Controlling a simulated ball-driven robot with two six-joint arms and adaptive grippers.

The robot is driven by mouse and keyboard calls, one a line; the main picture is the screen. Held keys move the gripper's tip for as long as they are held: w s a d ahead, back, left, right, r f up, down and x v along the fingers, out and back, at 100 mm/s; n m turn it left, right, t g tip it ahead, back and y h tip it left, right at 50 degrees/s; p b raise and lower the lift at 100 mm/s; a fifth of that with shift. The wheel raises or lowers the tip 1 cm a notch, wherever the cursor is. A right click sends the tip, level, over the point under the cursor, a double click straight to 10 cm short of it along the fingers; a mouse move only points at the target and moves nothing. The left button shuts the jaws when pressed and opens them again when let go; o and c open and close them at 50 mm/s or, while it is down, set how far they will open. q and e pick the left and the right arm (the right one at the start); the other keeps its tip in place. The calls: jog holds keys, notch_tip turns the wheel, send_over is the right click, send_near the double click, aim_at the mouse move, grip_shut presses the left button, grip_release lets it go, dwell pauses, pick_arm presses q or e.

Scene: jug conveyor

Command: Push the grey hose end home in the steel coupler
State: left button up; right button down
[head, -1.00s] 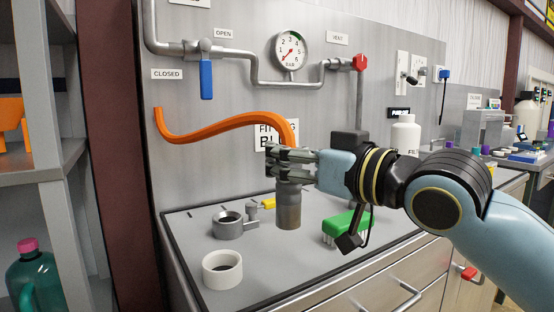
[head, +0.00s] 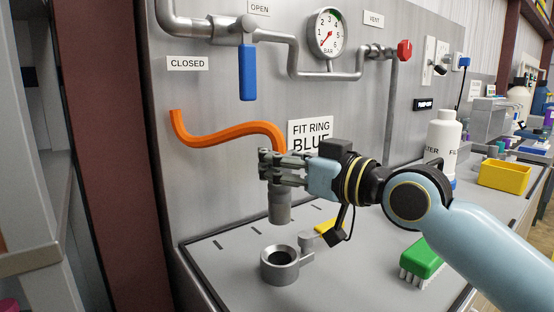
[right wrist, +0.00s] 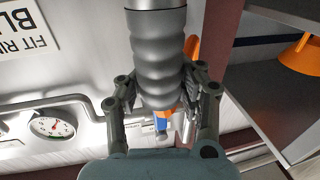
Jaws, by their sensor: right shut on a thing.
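The grey hose end (head: 279,207) hangs roughly upright below my right gripper (head: 281,168), which is shut around it. An orange hose (head: 232,135) runs from its top to the left. In the right wrist view, the ribbed grey hose end (right wrist: 158,60) lies between the fingers of my gripper (right wrist: 160,98). The steel coupler (head: 279,269) stands on the bench with its dark round opening facing up and a lever at its right. In the head view the hose end is above the coupler, clearly apart from it. My left gripper is not in view.
A green brush (head: 422,258) lies right of the coupler, and a yellow item (head: 329,227) lies behind it. A blue valve handle (head: 247,73) and pipes are on the back panel. A white bottle (head: 442,140) and yellow bin (head: 503,176) stand at right.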

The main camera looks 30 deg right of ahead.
aim_at(288, 202)
jog(key=shift+f+b, duration=0.85)
jog(key=shift+f, duration=0.1)
notch_tip(288, 202, down, 4)
jog(key=b, duration=0.3)
jog(key=shift+r, duration=0.1)
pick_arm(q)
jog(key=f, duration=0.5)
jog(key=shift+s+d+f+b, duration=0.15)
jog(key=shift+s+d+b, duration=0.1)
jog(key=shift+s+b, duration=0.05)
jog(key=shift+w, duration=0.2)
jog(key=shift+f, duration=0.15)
pick_arm(e)
jog(key=shift+f, duration=0.25)
pick_arm(q)
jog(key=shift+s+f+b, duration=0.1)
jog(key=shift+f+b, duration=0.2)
jog(key=shift+b, duration=0.1)
pick_arm(e)
jog(key=shift+f, duration=0.3)
